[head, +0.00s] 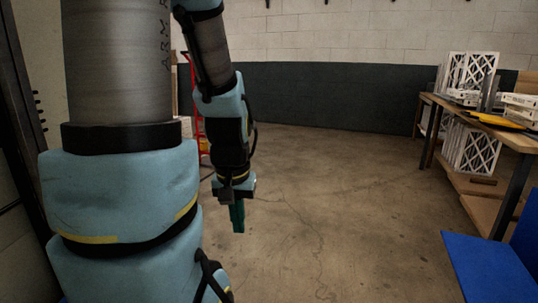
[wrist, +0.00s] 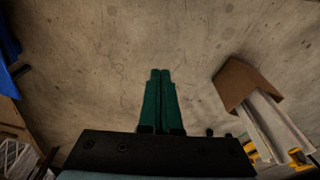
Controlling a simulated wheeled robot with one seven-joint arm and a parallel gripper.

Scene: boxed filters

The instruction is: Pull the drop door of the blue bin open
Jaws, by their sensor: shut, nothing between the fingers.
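A blue shape, likely part of the blue bin (head: 488,268), shows at the lower right of the head view. It has a flat blue panel and a taller blue part at the right edge, both cut off by the frame. I cannot tell whether the panel is the drop door. Blue also shows at the left edge of the wrist view (wrist: 10,67); I cannot tell what part it is. My gripper (head: 238,229) hangs pointing down over open floor, well left of the blue panel. Its green fingers (wrist: 160,74) are shut together and empty.
A wooden workbench (head: 470,112) at the right holds white-framed filters (head: 472,72) and a yellow-and-black item (head: 498,121), with more filters below. A red frame (head: 203,140) stands behind my arm. A brown-topped object (wrist: 244,84) is at the wrist view's right. The middle floor is clear.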

